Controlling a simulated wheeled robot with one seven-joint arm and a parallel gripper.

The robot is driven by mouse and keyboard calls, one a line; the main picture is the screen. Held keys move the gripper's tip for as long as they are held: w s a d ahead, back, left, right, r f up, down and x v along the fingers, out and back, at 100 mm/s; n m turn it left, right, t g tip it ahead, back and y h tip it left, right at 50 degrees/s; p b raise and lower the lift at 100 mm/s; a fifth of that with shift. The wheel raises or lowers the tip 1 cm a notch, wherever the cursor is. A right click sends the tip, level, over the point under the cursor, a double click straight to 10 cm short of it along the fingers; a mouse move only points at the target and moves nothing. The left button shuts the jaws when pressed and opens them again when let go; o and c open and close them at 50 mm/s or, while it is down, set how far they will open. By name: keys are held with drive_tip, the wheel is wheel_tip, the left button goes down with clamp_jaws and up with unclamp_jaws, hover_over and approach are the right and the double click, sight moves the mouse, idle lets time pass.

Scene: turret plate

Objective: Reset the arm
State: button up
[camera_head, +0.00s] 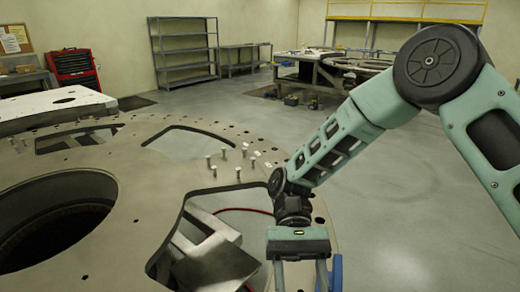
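My arm reaches in from the right and bends down at the elbow. My gripper (300,275) points down near the right edge of the large round turret plate (150,215). Two fingers show apart at the bottom of the picture, but their tips are cut off by the frame edge. I see nothing between the visible parts of the fingers. A blue thing shows just right of the right finger, and I cannot tell what it is.
Several upright bolts (238,173) stand on the plate left of my forearm. The plate has large cutouts and a round central hole (50,220). A red tool cabinet (74,67), a shelf rack (184,50) and workbenches (325,70) stand behind. The floor (400,200) at right is clear.

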drive_tip(key=s+d+r+n+t+y, duration=0.1)
drive_tip(key=s+d+r+n+t, duration=0.5)
drive_tip(key=t, duration=0.8)
drive_tip(key=shift+s+d+r+n, duration=0.3)
drive_tip(key=shift+s+d+r, duration=0.15)
drive_tip(key=shift+s+d, duration=0.1)
